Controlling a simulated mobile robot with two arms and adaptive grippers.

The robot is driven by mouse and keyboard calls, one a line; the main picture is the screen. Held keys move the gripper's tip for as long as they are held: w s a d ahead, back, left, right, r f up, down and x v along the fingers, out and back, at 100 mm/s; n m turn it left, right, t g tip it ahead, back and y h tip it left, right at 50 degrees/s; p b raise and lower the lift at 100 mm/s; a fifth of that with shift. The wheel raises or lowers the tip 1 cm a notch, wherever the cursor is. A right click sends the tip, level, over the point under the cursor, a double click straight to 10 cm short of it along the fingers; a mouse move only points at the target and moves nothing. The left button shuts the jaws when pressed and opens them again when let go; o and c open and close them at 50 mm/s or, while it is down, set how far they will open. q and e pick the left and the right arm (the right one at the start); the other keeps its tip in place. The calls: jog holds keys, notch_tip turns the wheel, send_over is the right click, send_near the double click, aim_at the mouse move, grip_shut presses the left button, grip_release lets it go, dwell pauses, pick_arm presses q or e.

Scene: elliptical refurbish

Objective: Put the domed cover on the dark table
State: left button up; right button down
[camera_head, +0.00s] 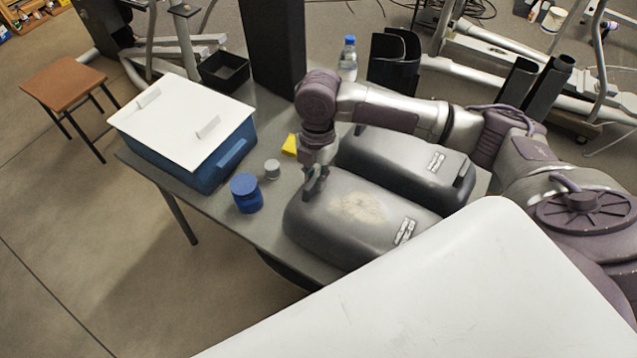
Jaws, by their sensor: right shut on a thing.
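Two grey domed covers show at the dark table. The nearer domed cover (330,211) has a worn pale patch on top and a small label at its right end. The farther domed cover (390,158) lies behind it. My right gripper (315,184) is shut at the upper left edge of the nearer cover, pointing down, and appears to grip that edge. I cannot tell whether this cover rests on the dark table (222,207) or hangs just above it. The fingertips are partly hidden. My left gripper is not in view.
A blue bin with a white lid (180,118) stands at the table's left. A blue jar (246,194), a small grey cylinder (272,169) and a yellow block (290,145) stand between bin and covers. A water bottle (348,60) and black holders (394,62) are at the back.

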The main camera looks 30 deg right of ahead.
jog(key=shift+d+f, duration=0.3)
jog(key=shift+d, duration=0.05)
jog(key=shift+f+p, duration=0.3)
jog(key=shift+f, duration=1.55)
jog(key=c, duration=1.1)
grip_release()
jog(key=shift+a+f, duration=0.1)
jog(key=shift+c, duration=0.2)
jog(key=r, duration=0.4)
jog(key=r+b, duration=0.1)
jog(key=r, duration=0.3)
jog(key=w+d+r, duration=0.1)
jog(key=r, duration=0.3)
